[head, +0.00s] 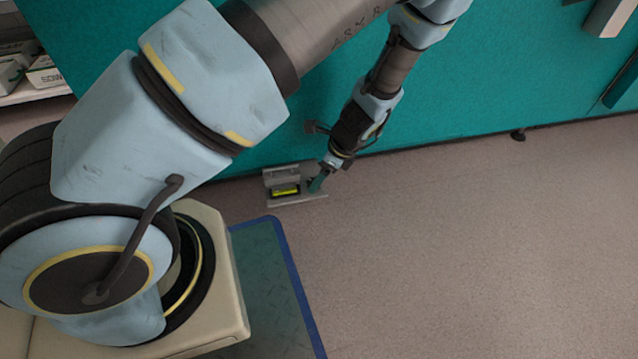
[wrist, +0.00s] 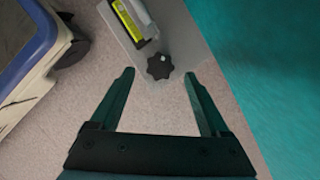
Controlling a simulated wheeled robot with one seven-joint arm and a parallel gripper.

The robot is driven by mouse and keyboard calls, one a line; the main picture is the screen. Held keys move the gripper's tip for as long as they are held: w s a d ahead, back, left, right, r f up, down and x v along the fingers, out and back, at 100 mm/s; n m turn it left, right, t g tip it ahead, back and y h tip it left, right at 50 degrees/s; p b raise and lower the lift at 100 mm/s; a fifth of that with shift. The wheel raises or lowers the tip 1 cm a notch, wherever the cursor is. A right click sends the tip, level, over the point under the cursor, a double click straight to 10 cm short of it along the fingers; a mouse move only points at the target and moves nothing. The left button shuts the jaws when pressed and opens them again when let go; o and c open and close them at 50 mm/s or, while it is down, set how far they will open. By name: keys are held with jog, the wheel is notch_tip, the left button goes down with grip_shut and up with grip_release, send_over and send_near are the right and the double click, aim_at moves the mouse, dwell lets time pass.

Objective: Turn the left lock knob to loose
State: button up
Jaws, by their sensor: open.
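A black lobed knob (wrist: 160,66) with a small white mark sits on a grey metal plate (wrist: 192,42) in the wrist view. It lies ahead of my gripper (wrist: 160,80), close to the line between the fingertips. The two dark green fingers are spread apart, with nothing clamped between them. I cannot tell how far above the plate the fingertips are. In the head view my gripper (head: 318,182) is low, at the right end of the grey bracket (head: 304,199). The knob is not made out in the head view.
A yellow label (wrist: 127,20) is on the bracket beside the knob; it also shows in the head view (head: 286,191). A teal wall (head: 460,90) stands close behind the bracket. A blue-edged mat (head: 285,255) lies in front. Floor to the right (head: 480,240) is clear.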

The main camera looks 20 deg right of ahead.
jog(key=shift+x, duration=0.9)
grip_shut()
